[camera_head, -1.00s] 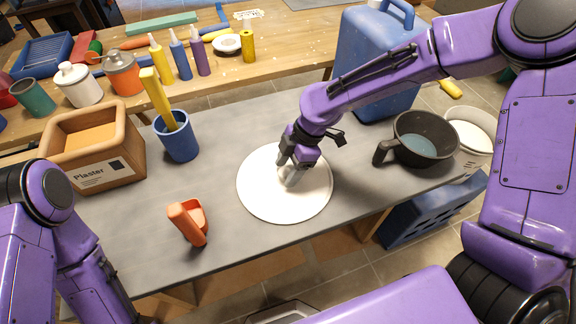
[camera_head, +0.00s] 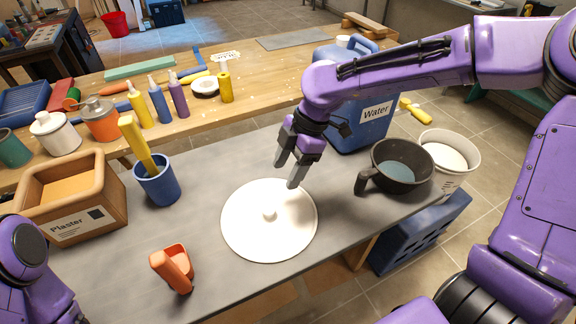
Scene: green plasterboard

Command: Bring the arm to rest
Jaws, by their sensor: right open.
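My right gripper (camera_head: 286,171) hangs open and empty above the upper right part of a round white disc (camera_head: 260,235). The disc lies flat on the grey table and has a small white knob (camera_head: 269,212) at its middle. The gripper is apart from the knob, up and to the right of it. My right arm (camera_head: 400,65) reaches in from the right edge. Of my left arm (camera_head: 25,250), only a link shows at the lower left; its gripper is out of view.
A dark pan (camera_head: 402,153) and a white bucket (camera_head: 448,160) are right of the disc. A blue water can (camera_head: 362,120) stands behind my right gripper. An orange scoop (camera_head: 172,268), a blue cup (camera_head: 157,184) and a plaster box (camera_head: 72,203) stand to the left.

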